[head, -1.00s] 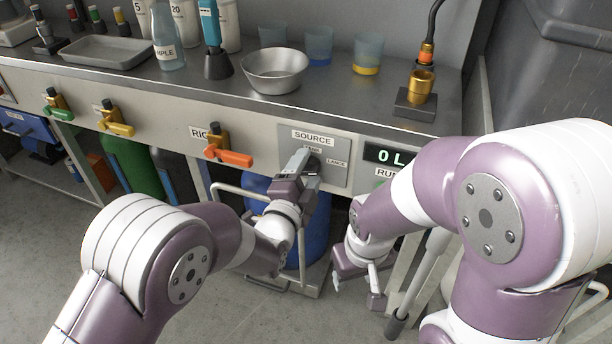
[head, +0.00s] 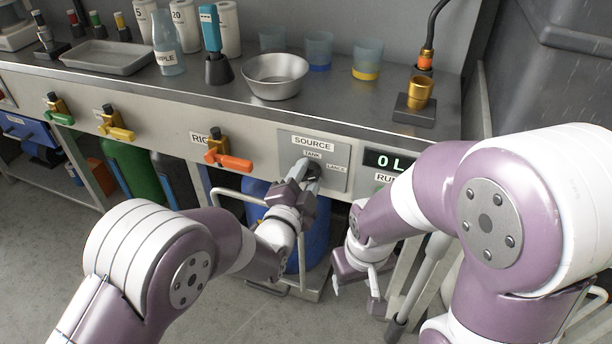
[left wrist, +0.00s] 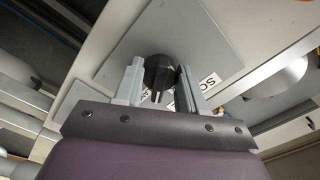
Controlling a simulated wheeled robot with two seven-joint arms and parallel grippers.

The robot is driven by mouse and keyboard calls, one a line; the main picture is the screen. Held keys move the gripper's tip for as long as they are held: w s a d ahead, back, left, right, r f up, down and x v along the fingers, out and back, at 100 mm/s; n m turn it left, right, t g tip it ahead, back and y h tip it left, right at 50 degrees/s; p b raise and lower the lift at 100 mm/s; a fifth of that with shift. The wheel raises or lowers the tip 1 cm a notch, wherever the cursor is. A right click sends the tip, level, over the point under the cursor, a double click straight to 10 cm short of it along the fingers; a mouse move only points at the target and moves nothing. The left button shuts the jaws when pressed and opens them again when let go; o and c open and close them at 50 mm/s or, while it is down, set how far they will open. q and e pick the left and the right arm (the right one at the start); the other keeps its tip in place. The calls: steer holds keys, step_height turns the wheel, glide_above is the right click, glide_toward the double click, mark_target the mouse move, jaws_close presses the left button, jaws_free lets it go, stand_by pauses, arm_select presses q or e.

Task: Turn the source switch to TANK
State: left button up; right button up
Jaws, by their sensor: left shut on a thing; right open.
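The source switch is a black round knob (left wrist: 158,70) on a grey square panel (head: 338,180) set in the bench front. The panel carries the labels SOURCE, TANK (head: 312,154) and LANCE (head: 336,170). My left gripper (head: 305,178) is shut on the knob, and its fingers mostly hide it in the head view. In the left wrist view the two fingers (left wrist: 158,86) stand on either side of the knob. A pale mark shows on the knob, but I cannot tell which label it points at. My right gripper (head: 357,288) is open and empty, low in front of the bench.
An orange-handled valve (head: 229,160) sits left of the panel, and a digital display (head: 388,159) sits right of it. A metal bowl (head: 276,76) stands on the bench above. A blue container (head: 318,236) is under the bench behind my left gripper.

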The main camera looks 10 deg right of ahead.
arm_select(q)
steer(key=n, duration=0.5)
steer(key=shift+n, duration=0.3)
steer(key=n, duration=0.5)
steer(key=shift+s+f+n+p, duration=0.1)
steer(key=shift+n+p, duration=0.2)
steer(key=shift+p, duration=0.1)
steer(key=o, duration=1)
steer(key=shift+o, duration=0.2)
steer(key=p+v, duration=0.4)
steer(key=v, duration=0.8)
steer(key=shift+s+a, duration=0.15)
steer(key=shift+s, duration=0.1)
